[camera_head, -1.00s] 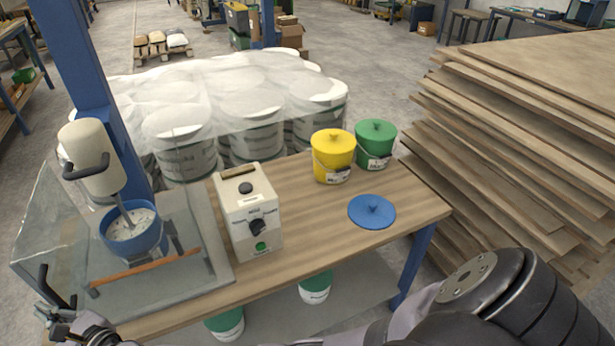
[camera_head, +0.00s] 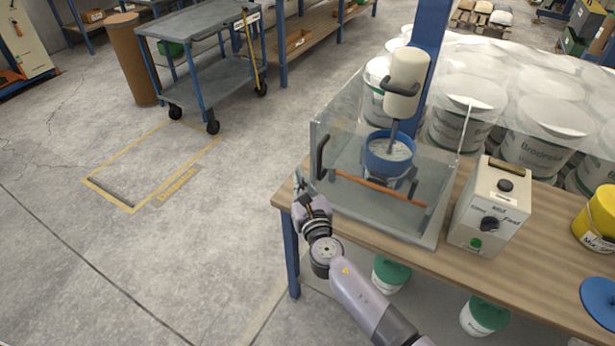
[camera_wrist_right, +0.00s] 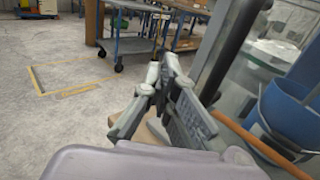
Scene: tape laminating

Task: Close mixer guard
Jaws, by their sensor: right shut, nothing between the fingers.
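The mixer has a cream motor head (camera_head: 404,82), a shaft and a blue bowl (camera_head: 388,160) with pale contents. Its clear guard (camera_head: 342,125) stands on the left side of the mixer base, with a black handle (camera_head: 320,157) at its front edge. I cannot tell the guard's exact angle. The handle is a dark upright bar (camera_wrist_right: 228,50) in the right wrist view. My right gripper (camera_head: 300,185) is shut and empty, just left of and below the handle. Its fingers (camera_wrist_right: 168,85) also show in the right wrist view, close to the handle; contact is unclear. My left gripper is out of view.
An orange bar (camera_head: 375,188) crosses the front of the mixer base. A control box (camera_head: 490,208) stands to the right on the wooden table (camera_head: 465,268), with a yellow bucket (camera_head: 598,220) and blue lid (camera_head: 602,300) beyond. Floor left of the table is clear up to a cart (camera_head: 200,75).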

